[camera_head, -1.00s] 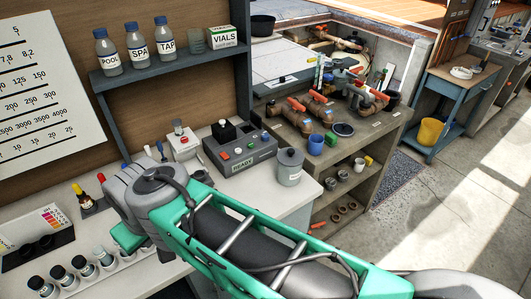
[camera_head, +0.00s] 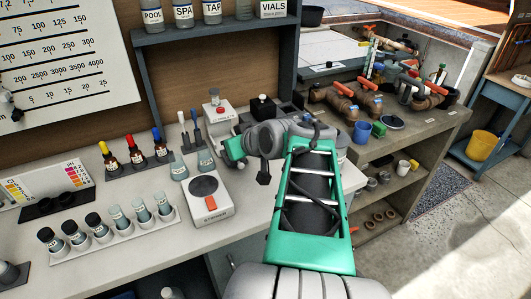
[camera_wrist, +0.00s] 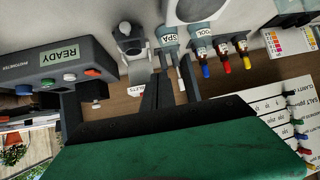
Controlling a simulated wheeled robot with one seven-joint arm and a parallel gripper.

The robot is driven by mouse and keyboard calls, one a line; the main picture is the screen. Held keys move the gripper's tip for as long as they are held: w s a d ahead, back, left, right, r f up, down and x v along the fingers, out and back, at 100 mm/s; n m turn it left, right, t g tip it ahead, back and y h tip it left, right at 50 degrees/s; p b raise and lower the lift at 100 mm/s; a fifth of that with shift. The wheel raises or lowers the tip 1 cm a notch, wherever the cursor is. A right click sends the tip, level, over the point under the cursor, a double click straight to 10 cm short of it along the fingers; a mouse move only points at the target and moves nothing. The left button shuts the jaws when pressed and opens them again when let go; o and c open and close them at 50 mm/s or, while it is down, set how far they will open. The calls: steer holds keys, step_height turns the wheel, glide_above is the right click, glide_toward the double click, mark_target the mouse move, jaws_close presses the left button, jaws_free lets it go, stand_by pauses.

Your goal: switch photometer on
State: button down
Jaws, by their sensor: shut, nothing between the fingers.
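The photometer (camera_wrist: 65,65) is a dark grey box at the left of the wrist view, upside down there. Its panel reads READY and carries green, blue and orange-red buttons. In the head view, its top with a black cap (camera_head: 262,106) shows behind my arm; the front panel is hidden. My gripper (camera_wrist: 157,82) is shut and empty, with its fingers to the right of the photometer in the wrist view and apart from it in the picture. In the head view my arm hides the fingertips.
A white device with a red button (camera_head: 219,115) stands left of the photometer. A shelf (camera_head: 215,32) runs above.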

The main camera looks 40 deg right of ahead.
steer(key=s+d+m+t+h+b, duration=0.1)
steer(key=s+d+t+h+b, duration=0.2)
steer(key=d, duration=1)
steer(key=shift+s+d+r+m+t+b, duration=0.2)
steer(key=shift+s+r+m+t+b, duration=0.15)
steer(key=shift+s, duration=0.7)
steer(key=s+a+r+p, duration=0.1)
steer(key=s+a+r, duration=0.1)
steer(key=s+r, duration=0.5)
steer(key=shift+v, duration=0.8)
